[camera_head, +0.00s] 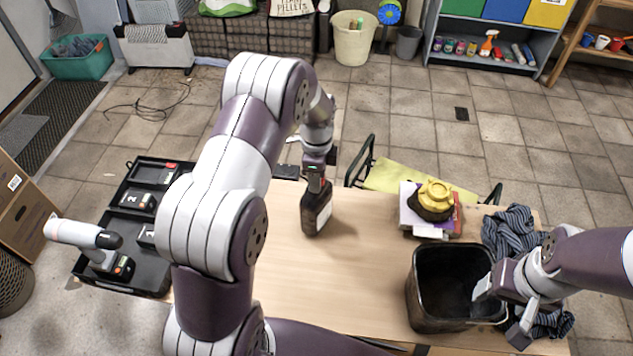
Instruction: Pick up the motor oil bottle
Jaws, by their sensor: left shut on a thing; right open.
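I cannot tell whether the bottle's base touches the table. My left arm covers much of the table's left part. My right gripper (503,312) is open at the right rim of a black bin (425,322), with one finger over the bin's inside and the other outside it.
A yellow object (436,194) sits on stacked books or boxes (443,227) at the right. Striped cloth (512,234) lies beside the bin. A black tool case (150,172) and a drill (85,236) are at the left. The table between bottle and bin is clear.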

